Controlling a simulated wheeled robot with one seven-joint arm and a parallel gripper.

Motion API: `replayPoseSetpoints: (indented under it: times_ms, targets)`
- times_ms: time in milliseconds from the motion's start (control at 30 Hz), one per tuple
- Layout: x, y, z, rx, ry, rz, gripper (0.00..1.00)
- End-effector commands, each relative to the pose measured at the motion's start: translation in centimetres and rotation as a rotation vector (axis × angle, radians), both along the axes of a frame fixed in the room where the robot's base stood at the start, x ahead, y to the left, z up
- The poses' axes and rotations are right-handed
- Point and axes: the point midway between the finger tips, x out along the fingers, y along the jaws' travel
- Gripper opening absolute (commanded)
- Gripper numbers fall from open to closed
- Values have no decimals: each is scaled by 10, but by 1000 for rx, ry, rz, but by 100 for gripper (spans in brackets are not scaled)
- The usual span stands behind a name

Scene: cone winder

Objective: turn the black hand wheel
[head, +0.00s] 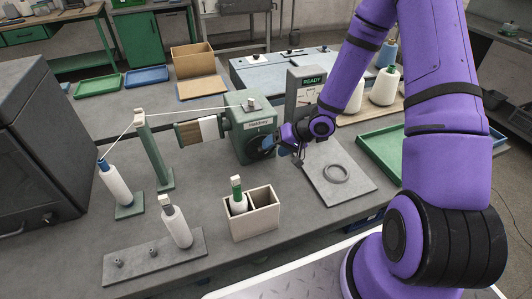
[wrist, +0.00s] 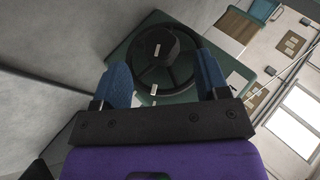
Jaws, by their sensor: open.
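The black hand wheel (wrist: 141,69) is on the side of the green winder housing, facing my wrist camera. It has a dark rim, spokes and small pale marks. My gripper (wrist: 162,62) is open, with one blue finger on each side of the wheel in the picture. I cannot tell whether either finger touches the rim. In the head view my gripper (head: 273,144) is at the right side of the green winder (head: 246,143), and the wheel is mostly hidden behind the fingers.
A grey panel reading READY (head: 304,94) stands close behind my gripper. A grey board with a ring (head: 336,173) lies to the right. A beige box (head: 253,222) with a bobbin stands in front. A thread runs from the winder to a post (head: 153,150).

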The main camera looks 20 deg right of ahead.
Motion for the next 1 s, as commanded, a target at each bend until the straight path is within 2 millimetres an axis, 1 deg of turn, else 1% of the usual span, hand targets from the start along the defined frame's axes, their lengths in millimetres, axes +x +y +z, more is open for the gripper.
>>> replayPoseSetpoints:
  times_ms: [33,100,300,433,700,733,767,800,867,900,933,1000]
  targets:
    - [3,7,-7,1,2,4,68]
    - [7,13,-14,0,2,3,68]
    - [15,25,-28,-1,0,1,68]
    - [18,28,-32,-1,0,0,68]
    - [18,29,-32,-2,-1,-1,68]
    - [18,29,-32,-2,-1,-1,64]
    - [18,29,-32,-2,-1,-1,57]
    - [18,29,-32,-2,-1,-1,47]
    - [18,29,-32,-2,-1,-1,34]
    - [18,29,-32,-2,-1,-1,24]
    - [18,29,-32,-2,-1,-1,19]
    - [18,29,-32,-2,-1,-1,19]
